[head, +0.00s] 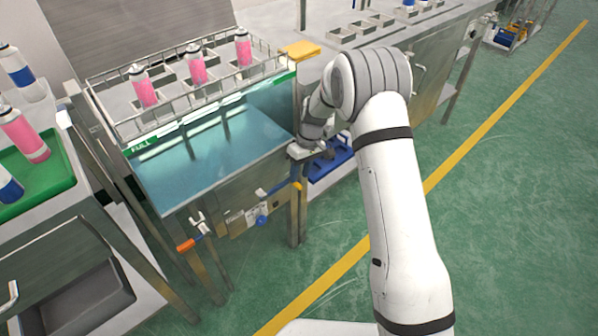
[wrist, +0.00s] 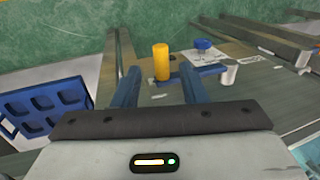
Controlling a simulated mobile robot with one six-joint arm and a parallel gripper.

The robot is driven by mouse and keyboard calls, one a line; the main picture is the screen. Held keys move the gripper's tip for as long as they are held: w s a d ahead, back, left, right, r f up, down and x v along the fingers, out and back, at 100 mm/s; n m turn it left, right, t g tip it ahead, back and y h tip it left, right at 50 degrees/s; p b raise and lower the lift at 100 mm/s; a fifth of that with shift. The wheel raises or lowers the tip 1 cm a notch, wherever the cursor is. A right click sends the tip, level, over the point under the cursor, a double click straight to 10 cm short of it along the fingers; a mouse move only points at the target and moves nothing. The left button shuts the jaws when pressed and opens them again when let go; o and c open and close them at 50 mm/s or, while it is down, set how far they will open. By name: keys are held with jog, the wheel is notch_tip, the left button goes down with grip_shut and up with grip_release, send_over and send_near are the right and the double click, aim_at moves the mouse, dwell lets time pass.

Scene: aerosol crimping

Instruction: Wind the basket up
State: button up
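The wire basket (head: 118,128) holds three pink cans with white tops and sits above the back of the tank of blue water (head: 215,150) in the head view. A crank with a yellow grip (head: 296,185) is on the tank's front right. In the wrist view the yellow grip (wrist: 161,62) stands upright on a blue crank arm (wrist: 200,73). My gripper (wrist: 158,72) is open, its two blue fingers on either side of the grip in the picture. No contact shows, and I cannot tell how deep the grip lies between them. In the head view my wrist partly hides the gripper.
A blue knob (head: 262,220) and an orange-handled lever (head: 185,245) are on the tank front. A blue compartment tray (wrist: 42,108) lies low at left in the wrist view. A green tray (head: 40,185) with cans stands at left. The green floor at right is clear.

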jog(key=p+v, duration=0.4)
jog(key=v, duration=0.4)
jog(key=shift+w+r, duration=0.1)
jog(key=shift+r, duration=0.1)
